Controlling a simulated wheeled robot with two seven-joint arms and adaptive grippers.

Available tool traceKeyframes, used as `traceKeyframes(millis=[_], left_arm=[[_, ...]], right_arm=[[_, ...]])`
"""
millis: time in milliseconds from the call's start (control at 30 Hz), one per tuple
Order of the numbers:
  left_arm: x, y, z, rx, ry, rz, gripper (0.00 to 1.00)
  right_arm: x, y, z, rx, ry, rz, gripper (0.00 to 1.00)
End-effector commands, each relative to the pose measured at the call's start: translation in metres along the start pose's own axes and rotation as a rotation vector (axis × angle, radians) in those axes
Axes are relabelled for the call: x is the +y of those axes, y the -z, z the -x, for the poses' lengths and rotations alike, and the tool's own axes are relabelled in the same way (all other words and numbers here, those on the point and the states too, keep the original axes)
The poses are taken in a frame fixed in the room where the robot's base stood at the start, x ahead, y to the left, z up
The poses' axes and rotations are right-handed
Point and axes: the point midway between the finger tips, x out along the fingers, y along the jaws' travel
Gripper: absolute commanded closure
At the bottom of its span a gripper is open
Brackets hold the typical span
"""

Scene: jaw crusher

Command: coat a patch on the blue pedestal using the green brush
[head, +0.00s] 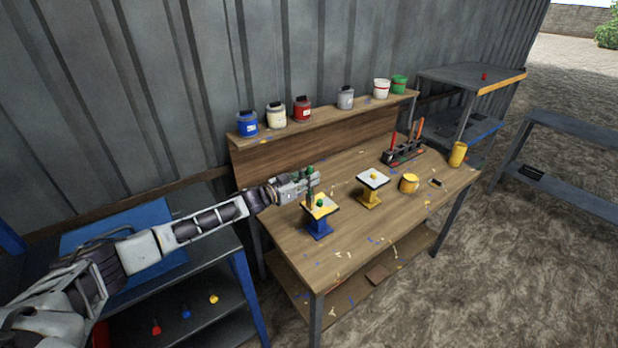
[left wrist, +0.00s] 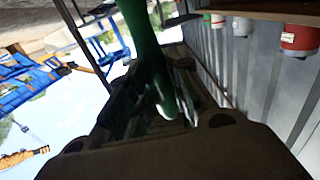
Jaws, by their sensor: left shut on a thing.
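The blue pedestal (head: 319,228) stands on the near left part of the wooden workbench. Its square top plate (head: 328,212) is pale with a yellowish tint, and a small green spot shows on it. My left gripper (head: 308,184) is shut on the green brush (head: 310,170) just above the back left of that plate. The brush is roughly upright, its lower end close over the plate; whether it touches cannot be told. In the left wrist view the green handle (left wrist: 143,40) runs between the fingers. My right gripper is not in view.
A yellow pedestal (head: 370,197) with a white top stands to the right, near a yellow tin (head: 409,184) and a yellow cylinder (head: 457,154). A dark holder (head: 403,153) carries brushes. Paint cans, including a blue one (head: 247,124), line the shelf. The bench front is mostly clear.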

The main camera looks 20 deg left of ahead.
Motion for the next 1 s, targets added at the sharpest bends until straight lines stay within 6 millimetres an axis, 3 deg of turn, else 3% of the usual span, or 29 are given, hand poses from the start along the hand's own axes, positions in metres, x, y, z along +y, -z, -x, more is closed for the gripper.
traceKeyframes(millis=[1000], left_arm=[[0.017, 0.000, 0.000, -0.001, 0.000, 0.000, 1.00]], right_arm=[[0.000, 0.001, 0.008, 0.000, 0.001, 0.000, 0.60]])
